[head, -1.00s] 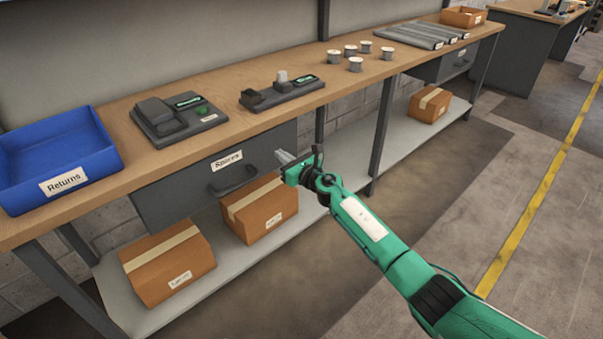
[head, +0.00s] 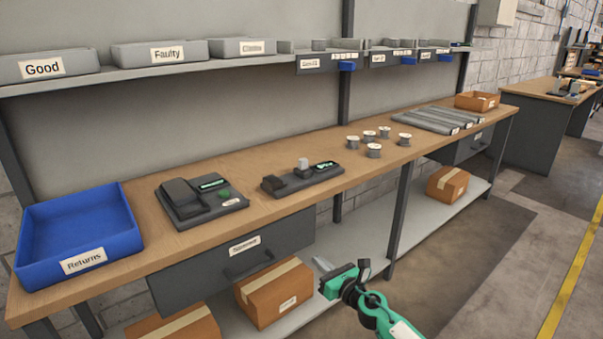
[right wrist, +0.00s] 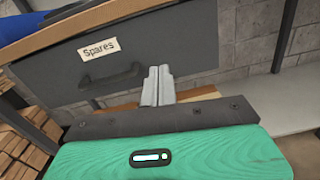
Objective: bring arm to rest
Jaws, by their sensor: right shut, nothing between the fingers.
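My right gripper (head: 322,266) is in front of the workbench (head: 128,275), below the level of its top and to the right of the Spares drawer (head: 230,262). Its fingers are together with nothing between them. In the right wrist view the shut fingers (right wrist: 157,86) show in front of the grey Spares drawer (right wrist: 130,50), to the right of its handle. The drawer looks shut. The right arm comes in from the lower right. My left gripper is not in view.
Cardboard boxes (head: 272,294) sit on the lower shelf. Labelled grey trays (head: 160,53) line the upper shelf. The floor at right is clear.

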